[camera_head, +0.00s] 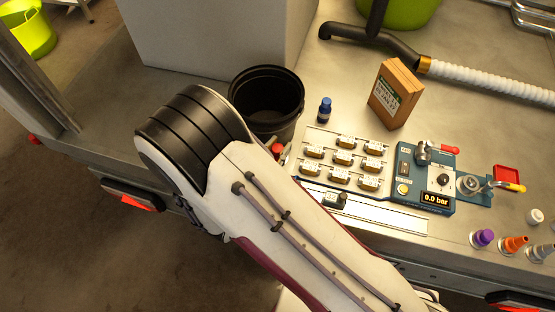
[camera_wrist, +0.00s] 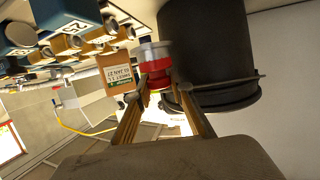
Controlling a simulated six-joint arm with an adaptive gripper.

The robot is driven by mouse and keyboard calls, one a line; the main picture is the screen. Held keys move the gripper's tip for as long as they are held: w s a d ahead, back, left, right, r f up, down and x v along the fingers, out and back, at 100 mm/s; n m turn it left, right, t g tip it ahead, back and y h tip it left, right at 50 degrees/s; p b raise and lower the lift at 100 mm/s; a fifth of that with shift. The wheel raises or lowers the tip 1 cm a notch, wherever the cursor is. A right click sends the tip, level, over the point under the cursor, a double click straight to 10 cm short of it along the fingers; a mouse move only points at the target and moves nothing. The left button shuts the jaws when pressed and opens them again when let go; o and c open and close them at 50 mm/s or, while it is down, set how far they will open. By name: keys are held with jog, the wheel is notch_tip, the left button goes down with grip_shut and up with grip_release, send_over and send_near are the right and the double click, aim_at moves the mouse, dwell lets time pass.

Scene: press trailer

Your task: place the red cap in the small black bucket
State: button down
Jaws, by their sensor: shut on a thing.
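The red cap (camera_wrist: 155,69) is between the fingers of my gripper (camera_wrist: 158,86) in the wrist view, with a silvery part against it. The gripper is shut on it. In the head view the red cap (camera_head: 277,149) shows as a small red spot beside my arm, which hides most of the gripper. The small black bucket (camera_head: 267,92) stands upright at the upper middle of the bench. The cap is outside it, near its front side. In the wrist view the bucket (camera_wrist: 212,45) appears upside down, right of the cap.
A blue bottle (camera_head: 325,110) stands right of the bucket, with a cardboard box (camera_head: 396,93) beyond. A large pale block (camera_head: 210,35) stands behind the bucket.

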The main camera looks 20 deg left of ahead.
jog(key=shift+f, duration=1.45)
jog(key=shift+f, duration=2)
jog(key=shift+f, duration=0.15)
jog(key=c, duration=1.8)
grip_release()
jog(key=shift+s+r, duration=0.2)
jog(key=shift+v, duration=5.85)
